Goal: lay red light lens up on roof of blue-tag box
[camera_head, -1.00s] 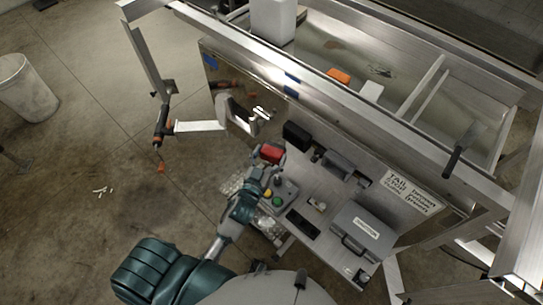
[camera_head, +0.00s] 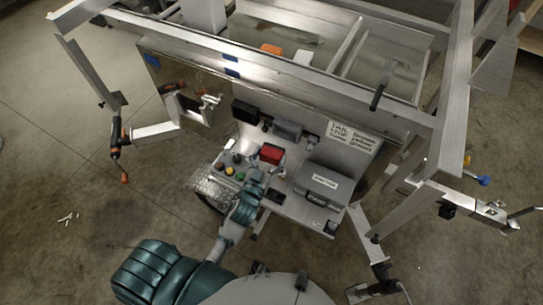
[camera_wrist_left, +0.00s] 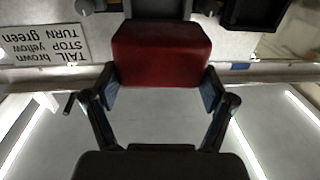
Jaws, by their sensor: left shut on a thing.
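The red light (camera_head: 271,153) is a red block held in my left gripper (camera_head: 264,168), above the shelf in front of the trailer's side panel. In the left wrist view the red light (camera_wrist_left: 162,52) sits between the two fingers of the left gripper (camera_wrist_left: 160,90), which are shut on it. A blue tag (camera_head: 231,66) shows on the trailer's side and another blue patch lies further left. I cannot tell which box bears a blue tag. A grey case with a white label (camera_head: 322,184) stands on the shelf to the right. My right gripper is out of view.
A control box with coloured buttons (camera_head: 230,166) is left of the red light. A black box (camera_head: 245,112) and a grey box (camera_head: 288,130) are at the panel behind it. A label with wire colours (camera_head: 352,135) is further right. Trailer rails frame the area.

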